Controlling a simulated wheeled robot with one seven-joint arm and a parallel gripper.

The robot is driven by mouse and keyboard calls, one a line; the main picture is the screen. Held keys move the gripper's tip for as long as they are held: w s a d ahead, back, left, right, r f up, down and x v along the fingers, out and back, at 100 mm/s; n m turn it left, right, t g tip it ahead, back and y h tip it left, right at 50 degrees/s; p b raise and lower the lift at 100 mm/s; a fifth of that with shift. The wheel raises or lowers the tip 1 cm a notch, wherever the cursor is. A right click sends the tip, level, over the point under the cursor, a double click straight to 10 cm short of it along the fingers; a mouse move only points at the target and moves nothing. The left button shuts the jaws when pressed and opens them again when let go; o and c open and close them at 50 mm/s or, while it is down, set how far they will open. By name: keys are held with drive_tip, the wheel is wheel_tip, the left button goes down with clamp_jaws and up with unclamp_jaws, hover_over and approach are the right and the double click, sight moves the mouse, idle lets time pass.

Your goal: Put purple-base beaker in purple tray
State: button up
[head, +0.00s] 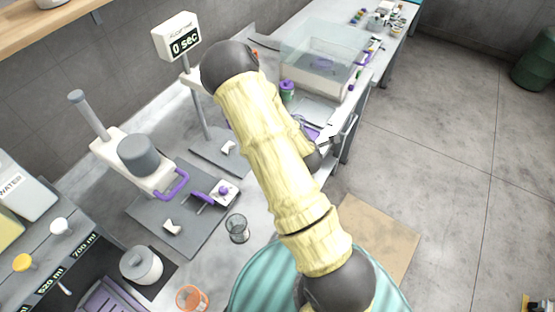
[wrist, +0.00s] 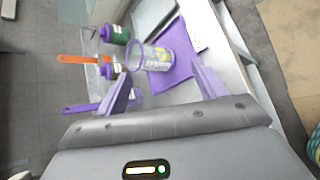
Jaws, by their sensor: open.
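In the wrist view a clear beaker (wrist: 156,56) with yellowish markings shows ahead of my open fingers. It overlaps the purple tray (wrist: 181,64) in the picture and appears to stand on it. Its base colour is hard to make out against the tray. My gripper (wrist: 165,88) has its purple fingers spread wide, one on each side, with nothing between the tips. The beaker is beyond the tips, apart from them. In the head view my gripper (head: 335,136) is beside the far bench, and my arm hides most of the purple tray (head: 311,131) and the beaker.
Purple-capped bottles (wrist: 117,35), an orange-handled tool (wrist: 76,60) and a purple-handled tool (wrist: 82,108) lie left of the beaker. A clear tank (head: 322,58) stands farther along the bench. Another beaker (head: 237,229) and an orange beaker (head: 192,298) stand nearer. Open floor lies right.

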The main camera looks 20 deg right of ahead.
drive_tip(key=s+a+r+m+g+y, duration=0.5)
drive_tip(key=s+a+r+m+g, duration=0.2)
drive_tip(key=s+a+r+m, duration=0.8)
drive_tip(key=a+m, duration=0.1)
drive_tip(key=m, duration=0.4)
drive_tip(key=shift+s+r+m, duration=0.3)
drive_tip(key=shift+s, duration=0.05)
